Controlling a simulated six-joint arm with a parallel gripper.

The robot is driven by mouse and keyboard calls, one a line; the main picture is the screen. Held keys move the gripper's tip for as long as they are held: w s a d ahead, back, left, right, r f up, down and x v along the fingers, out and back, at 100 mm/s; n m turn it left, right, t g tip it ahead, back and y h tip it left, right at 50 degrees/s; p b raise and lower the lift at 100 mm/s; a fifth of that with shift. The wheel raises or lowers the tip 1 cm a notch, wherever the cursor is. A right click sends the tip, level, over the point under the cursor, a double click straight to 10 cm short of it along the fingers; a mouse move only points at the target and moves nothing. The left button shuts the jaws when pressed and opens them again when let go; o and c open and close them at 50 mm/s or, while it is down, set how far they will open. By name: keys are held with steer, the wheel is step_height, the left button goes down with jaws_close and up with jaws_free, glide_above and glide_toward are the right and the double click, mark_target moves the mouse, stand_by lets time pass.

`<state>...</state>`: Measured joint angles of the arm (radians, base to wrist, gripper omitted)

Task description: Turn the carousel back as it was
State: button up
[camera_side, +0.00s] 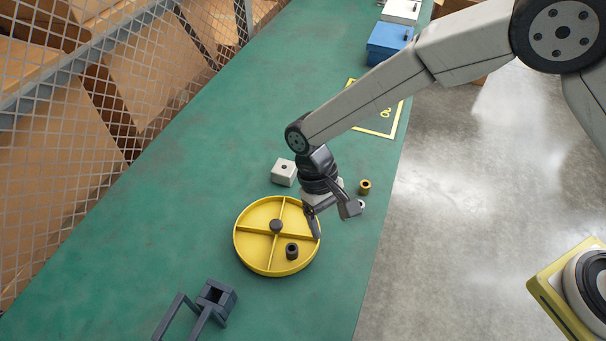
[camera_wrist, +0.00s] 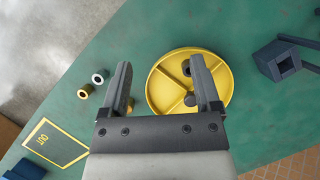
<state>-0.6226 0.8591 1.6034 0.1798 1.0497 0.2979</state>
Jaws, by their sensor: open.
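The yellow carousel (camera_side: 262,257) is a round tray on the green bench, split by raised dividers around a dark hub (camera_side: 276,226). A dark ring (camera_side: 291,251) stands in its near compartment. My gripper (camera_side: 313,220) is at the carousel's right rim in the side view, fingers pointing down. In the wrist view my gripper (camera_wrist: 160,75) is open with nothing seen held. Its right finger overlaps the carousel (camera_wrist: 222,78); its left finger lies outside the rim. I cannot tell whether a finger touches the carousel.
A white block (camera_side: 284,172) stands behind the carousel. A brass ring (camera_side: 365,186) and a pale ring (camera_side: 361,204) stand to its right. A dark fixture (camera_side: 217,298) is at the near left. A yellow-outlined area (camera_side: 385,133) and a blue box (camera_side: 389,42) are farther back.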

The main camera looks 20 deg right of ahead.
steer(key=shift+s+d, duration=0.1)
steer(key=shift+s, duration=0.05)
steer(key=c, duration=0.5)
steer(key=shift+w+f, duration=0.15)
steer(key=shift+w, duration=0.1)
jaws_close()
steer(key=w+d+f+n+t+y, duration=0.1)
steer(key=w+f+n+t+y, duration=0.1)
steer(key=w, duration=0.5)
steer(key=w+d+f+n+t+y, duration=0.1)
steer(key=w+f+n+t+y, duration=0.1)
steer(key=w+f+n+t, duration=0.2)
steer(key=w+n, duration=0.3)
steer(key=shift+w+f+t+y, duration=0.2)
steer(key=shift+t+y, duration=0.1)
steer(key=shift+t, duration=0.1)
